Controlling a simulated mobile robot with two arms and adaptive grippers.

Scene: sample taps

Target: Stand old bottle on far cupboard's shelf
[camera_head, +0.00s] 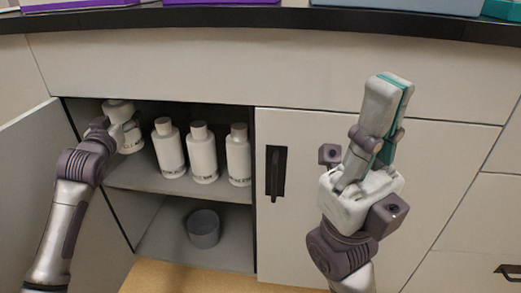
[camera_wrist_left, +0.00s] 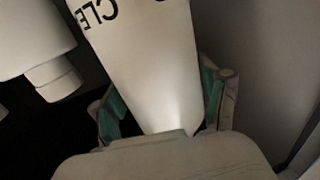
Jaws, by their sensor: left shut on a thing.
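The old bottle (camera_head: 131,137), white with dark lettering, is inside the open cupboard at the far left of the upper shelf (camera_head: 150,184). My left gripper (camera_head: 118,135) is shut on it from the left. The left wrist view shows the bottle (camera_wrist_left: 150,60) between the teal finger pads (camera_wrist_left: 160,110), with part of the lettering "CLE". It looks upright in the head view; whether its base touches the shelf is hard to see. My right gripper (camera_head: 385,105) points up in front of the closed door, empty; its fingers overlap in view.
Three similar white bottles (camera_head: 203,153) stand to the right on the same shelf; the nearest neighbour (camera_wrist_left: 30,40) shows in the wrist view. A grey cup (camera_head: 203,229) is on the cupboard floor. The open door (camera_head: 40,190) is at left, a black handle (camera_head: 275,172) on the closed door.

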